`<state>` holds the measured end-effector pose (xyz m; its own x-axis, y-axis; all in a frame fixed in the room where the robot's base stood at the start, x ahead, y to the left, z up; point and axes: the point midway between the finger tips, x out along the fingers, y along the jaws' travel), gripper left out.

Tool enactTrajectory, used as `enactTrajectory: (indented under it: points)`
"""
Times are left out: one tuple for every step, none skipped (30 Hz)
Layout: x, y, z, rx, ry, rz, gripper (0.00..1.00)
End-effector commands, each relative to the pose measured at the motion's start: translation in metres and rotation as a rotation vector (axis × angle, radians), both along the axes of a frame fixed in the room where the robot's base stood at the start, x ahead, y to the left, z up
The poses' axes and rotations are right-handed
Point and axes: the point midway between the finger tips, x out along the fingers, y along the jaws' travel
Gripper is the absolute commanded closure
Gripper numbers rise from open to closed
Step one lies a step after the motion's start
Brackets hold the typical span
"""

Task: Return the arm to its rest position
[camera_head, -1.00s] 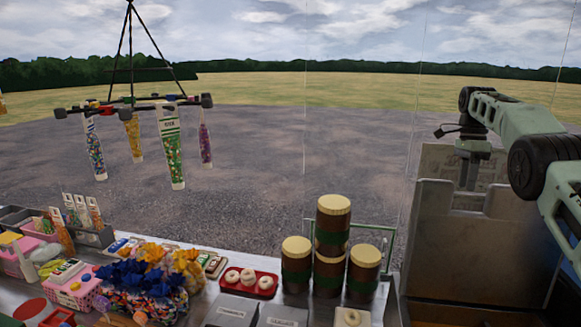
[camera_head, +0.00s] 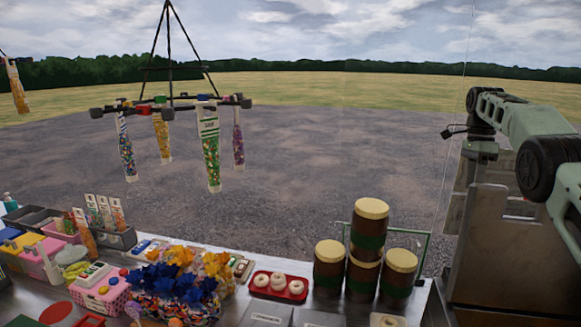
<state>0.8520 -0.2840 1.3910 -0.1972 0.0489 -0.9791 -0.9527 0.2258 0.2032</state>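My arm comes in from the right edge, with a pale green link and black joints. My gripper (camera_head: 480,150) hangs at the far end of that link, above and in front of the upright metal panel (camera_head: 497,245). Its fingers are small and hard to make out against the metal, so I cannot tell whether they are open or shut. I see no object clearly held.
Stacked brown jars with tan lids (camera_head: 368,230) and a red tray of doughnuts (camera_head: 296,290) stand on the counter, left of the arm. A hanging rack (camera_head: 172,104) carries sweet-filled tubes. Pink baskets (camera_head: 104,296) are at lower left. Open air lies between rack and arm.

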Motion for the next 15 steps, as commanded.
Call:
enactTrajectory:
  points:
    - [0.000,0.003,-0.001,0.004,-0.002,0.011,0.66]
    - [0.000,0.005,-0.001,0.007,-0.004,0.018,0.66]
    - [0.001,0.007,-0.002,0.010,-0.004,0.026,0.66]
    - [0.001,0.008,-0.002,0.013,-0.006,0.033,0.66]
    - [0.001,0.010,-0.003,0.015,-0.008,0.040,0.66]
    - [0.001,0.012,-0.003,0.019,-0.010,0.049,0.66]
    - [0.001,0.014,-0.003,0.022,-0.012,0.056,0.66]
    - [0.002,0.016,-0.003,0.024,-0.014,0.064,0.66]
    - [0.002,0.019,-0.004,0.028,-0.016,0.075,0.66]
    - [0.002,0.021,-0.005,0.032,-0.018,0.085,0.66]
    - [0.002,0.023,-0.005,0.035,-0.020,0.093,0.66]
    - [0.002,0.026,-0.006,0.039,-0.023,0.104,0.66]
    - [0.002,0.029,-0.006,0.043,-0.026,0.118,0.66]
    - [0.002,0.032,-0.007,0.047,-0.029,0.130,0.66]
    - [0.002,0.037,-0.008,0.054,-0.031,0.148,0.66]
